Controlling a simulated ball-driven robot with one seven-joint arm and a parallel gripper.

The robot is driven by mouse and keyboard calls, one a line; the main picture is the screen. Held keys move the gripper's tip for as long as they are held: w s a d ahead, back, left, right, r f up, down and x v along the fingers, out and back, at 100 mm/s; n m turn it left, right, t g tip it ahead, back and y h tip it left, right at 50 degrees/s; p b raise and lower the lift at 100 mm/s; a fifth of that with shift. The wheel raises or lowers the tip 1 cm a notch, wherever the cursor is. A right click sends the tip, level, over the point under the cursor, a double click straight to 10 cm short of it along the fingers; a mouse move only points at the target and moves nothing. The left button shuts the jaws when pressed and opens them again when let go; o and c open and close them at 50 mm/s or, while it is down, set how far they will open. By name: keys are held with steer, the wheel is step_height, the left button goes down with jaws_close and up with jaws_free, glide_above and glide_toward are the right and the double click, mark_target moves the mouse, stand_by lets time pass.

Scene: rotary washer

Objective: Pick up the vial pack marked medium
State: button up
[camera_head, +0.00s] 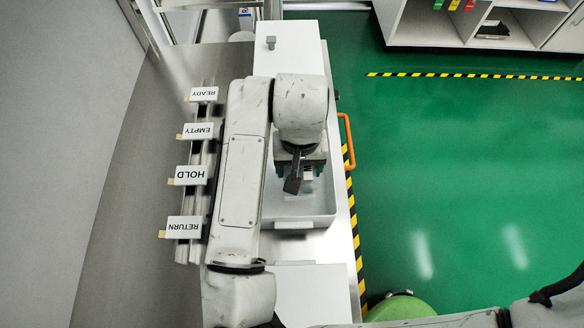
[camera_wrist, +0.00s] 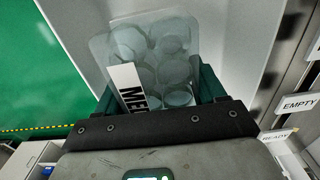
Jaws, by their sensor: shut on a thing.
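The vial pack (camera_wrist: 165,55) is a clear tray of several round vials with a white label showing the letters "ME"; the rest of the label is hidden. In the wrist view it sits between the dark green fingers of my gripper (camera_wrist: 158,85), which is shut on it. In the head view my gripper (camera_head: 306,172) is over the white bin (camera_head: 300,208), mostly hidden under my arm, and only a small part of the pack shows there. I cannot tell whether the pack touches the bin.
A rail at the left carries signs reading READY (camera_head: 204,94), EMPTY (camera_head: 198,131), HOLD (camera_head: 190,175) and RETURN (camera_head: 184,227). An orange handle (camera_head: 346,141) sticks out at the bench's right side. Green floor lies open beyond the striped edge. A white shelf unit (camera_head: 480,25) stands at the back right.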

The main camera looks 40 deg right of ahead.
steer(key=s+r, duration=0.3)
steer(key=r, duration=0.1)
steer(key=shift+s+d+b, duration=0.35)
steer(key=shift+d, duration=0.05)
steer(key=s+d+r, duration=0.1)
steer(key=s+r, duration=0.2)
steer(key=s, duration=0.5)
steer(key=shift+d+r, duration=0.3)
steer(key=shift+r, duration=0.05)
steer(key=shift+s, duration=0.1)
